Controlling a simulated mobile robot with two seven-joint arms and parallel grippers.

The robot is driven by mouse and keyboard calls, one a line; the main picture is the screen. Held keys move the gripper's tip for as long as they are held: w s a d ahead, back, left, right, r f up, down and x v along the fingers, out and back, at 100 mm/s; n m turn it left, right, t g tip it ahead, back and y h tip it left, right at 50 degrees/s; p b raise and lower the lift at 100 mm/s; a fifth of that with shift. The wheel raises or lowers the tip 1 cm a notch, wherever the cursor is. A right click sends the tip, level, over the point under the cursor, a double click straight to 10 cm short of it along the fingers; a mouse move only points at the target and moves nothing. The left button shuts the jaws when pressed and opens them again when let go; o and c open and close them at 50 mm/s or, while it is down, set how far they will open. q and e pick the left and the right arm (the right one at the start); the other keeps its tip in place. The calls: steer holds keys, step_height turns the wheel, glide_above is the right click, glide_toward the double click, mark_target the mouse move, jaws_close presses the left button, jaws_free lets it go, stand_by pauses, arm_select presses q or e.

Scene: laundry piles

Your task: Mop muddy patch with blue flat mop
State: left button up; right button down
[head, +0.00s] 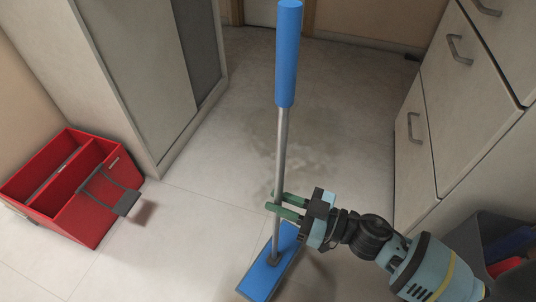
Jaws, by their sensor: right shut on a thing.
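The blue flat mop stands nearly upright in the middle of the head view, with a blue grip (287,60), a grey metal pole (280,150) and a flat blue head (262,279) at the floor. My right gripper (272,201) is shut on the lower part of the pole, its green fingers around it. The muddy patch (312,160) is a faint brownish stain on the tiles, behind the pole and farther off than the mop head. Part of it is hidden by the pole. My left gripper is not in view.
A red two-compartment bucket (75,205) with a dark wringer or handle stands at the left by a tall cabinet (140,90). Drawers (440,140) line the right. A dark bin (500,235) with blue and red things is at the lower right. The floor between is clear.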

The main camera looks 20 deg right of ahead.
mark_target(279, 197)
steer(key=r, duration=0.1)
steer(key=r+m+t+h, duration=0.1)
steer(key=s+r+m+t+h, duration=0.1)
steer(key=shift+a+r, duration=0.25)
steer(key=shift+r, duration=0.15)
steer(key=s+d+r+m+t+h, duration=0.4)
steer(key=s+d+r+m+h, duration=0.2)
steer(key=d+r+m+h, duration=0.2)
steer(key=d+h, duration=0.2)
steer(key=h, duration=0.2)
steer(key=shift+s+r+t, duration=0.25)
steer(key=shift+r+t, duration=0.15)
